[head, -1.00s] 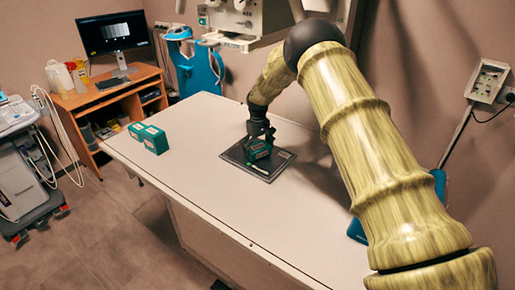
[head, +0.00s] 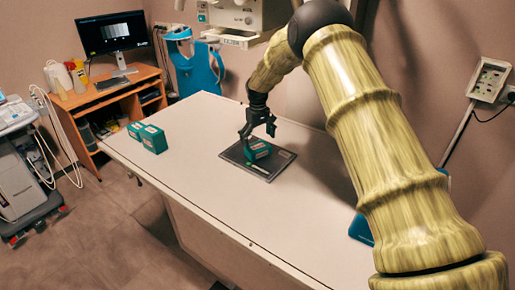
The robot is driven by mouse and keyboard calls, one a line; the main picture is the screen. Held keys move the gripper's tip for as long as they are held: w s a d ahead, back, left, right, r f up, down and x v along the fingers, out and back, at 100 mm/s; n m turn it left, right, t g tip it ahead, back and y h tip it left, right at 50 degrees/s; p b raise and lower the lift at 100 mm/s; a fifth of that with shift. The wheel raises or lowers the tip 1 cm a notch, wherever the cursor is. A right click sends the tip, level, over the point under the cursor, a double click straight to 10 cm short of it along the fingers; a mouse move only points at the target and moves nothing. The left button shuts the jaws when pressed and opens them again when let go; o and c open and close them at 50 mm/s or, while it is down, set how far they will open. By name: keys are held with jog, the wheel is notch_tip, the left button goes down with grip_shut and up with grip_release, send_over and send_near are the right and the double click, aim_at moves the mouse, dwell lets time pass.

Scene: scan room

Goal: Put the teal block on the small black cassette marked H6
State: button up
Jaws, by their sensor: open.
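A teal block (head: 258,150) rests on a flat black cassette (head: 277,163) on the white table. A small light strip lies on the cassette in front of the block. I cannot read any marking on the cassette at this size. My gripper (head: 257,132) is open just above and slightly behind the block, with its fingers spread and apart from the block's top as far as I can see. My gripper partly hides the far side of the block.
A blue item (head: 360,229) lies at the right, partly hidden by my arm. The white table (head: 215,185) is clear around the cassette. A desk with a monitor (head: 112,33) stands behind left.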

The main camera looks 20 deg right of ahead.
jog(key=shift+r+b, duration=0.35)
jog(key=shift+r, duration=1.1)
jog(key=shift+c, duration=0.4)
dwell(0.9)
